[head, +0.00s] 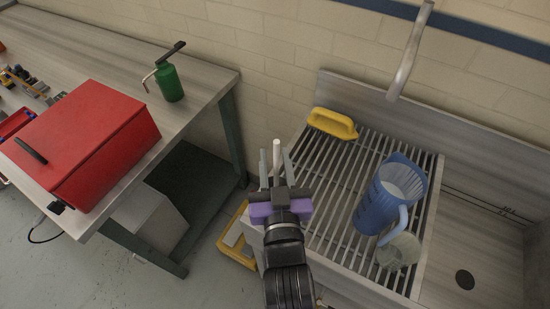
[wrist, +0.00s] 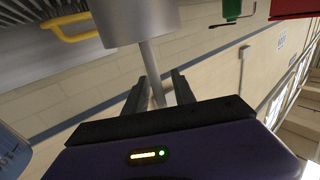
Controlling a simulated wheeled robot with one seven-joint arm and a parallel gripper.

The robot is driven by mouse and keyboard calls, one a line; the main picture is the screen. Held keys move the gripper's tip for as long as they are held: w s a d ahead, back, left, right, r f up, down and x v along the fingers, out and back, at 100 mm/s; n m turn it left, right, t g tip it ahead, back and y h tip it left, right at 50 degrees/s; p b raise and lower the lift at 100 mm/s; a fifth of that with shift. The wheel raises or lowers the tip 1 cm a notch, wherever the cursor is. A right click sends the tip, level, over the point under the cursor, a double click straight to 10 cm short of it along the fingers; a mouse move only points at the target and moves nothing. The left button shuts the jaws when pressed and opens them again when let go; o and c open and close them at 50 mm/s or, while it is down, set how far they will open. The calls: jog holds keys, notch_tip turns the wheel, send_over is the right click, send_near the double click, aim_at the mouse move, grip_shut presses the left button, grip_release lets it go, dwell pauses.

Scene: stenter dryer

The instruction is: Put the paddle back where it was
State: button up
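A thin pale upright rod, which looks like the paddle's handle (head: 277,147), stands between the fingers of my gripper (head: 277,165) at the rack's left edge. In the wrist view the rod (wrist: 152,68) runs into a wide grey cylinder (wrist: 140,22). I cannot tell whether that is a holder or part of the paddle. My gripper (wrist: 159,85) is around the rod, with small gaps showing between it and both fingers, so it looks open. The paddle's lower end is hidden.
A metal spout (head: 410,50) hangs above. At left, a bench (head: 75,55) carries a red box (head: 85,140) and a green oil can (head: 169,82).

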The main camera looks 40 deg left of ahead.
jog(key=shift+r, duration=0.15)
jog(key=b+v, duration=0.2)
jog(key=v, duration=1)
jog(key=shift+d, duration=0.1)
jog(key=d+f+m+t+h, duration=0.25)
jog(key=d+f+h, duration=0.2)
jog(key=d, duration=0.85)
jog(key=s+d+m+h, duration=0.3)
jog(key=s+d, duration=0.4)
jog(key=d, duration=0.4)
jog(key=s+d+m+h, duration=0.4)
jog(key=s+d, duration=0.3)
jog(key=d, duration=0.4)
jog(key=shift+s+h, duration=0.35)
jog(key=shift+h, duration=0.5)
jog(key=shift+d, duration=0.15)
